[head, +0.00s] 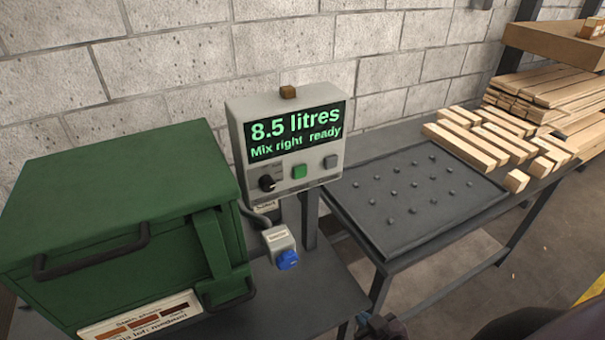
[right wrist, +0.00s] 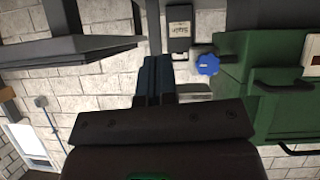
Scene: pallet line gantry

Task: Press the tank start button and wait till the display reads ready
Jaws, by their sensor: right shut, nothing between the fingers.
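The control box (head: 236,130) stands on a post beside the green tank (head: 110,210). Its display (head: 292,130) reads "8.5 litres" and "Mix right ready" in green letters. Below the display are a black knob (head: 267,183), a green button (head: 299,171) and a grey button (head: 331,161). The green tank also shows in the right wrist view (right wrist: 262,70). My right gripper (head: 380,324) is at the bottom edge of the head view, below and right of the box, apart from it. Its fingers (right wrist: 158,75) are shut and empty. My left gripper is not in view.
A blue knob (head: 287,260) sits on a small grey box below the control box. To the right is a bench with a dark studded tray (head: 440,205) and several wooden strips (head: 492,133). A block wall stands behind. Stacked boards (head: 545,90) lie at the far right.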

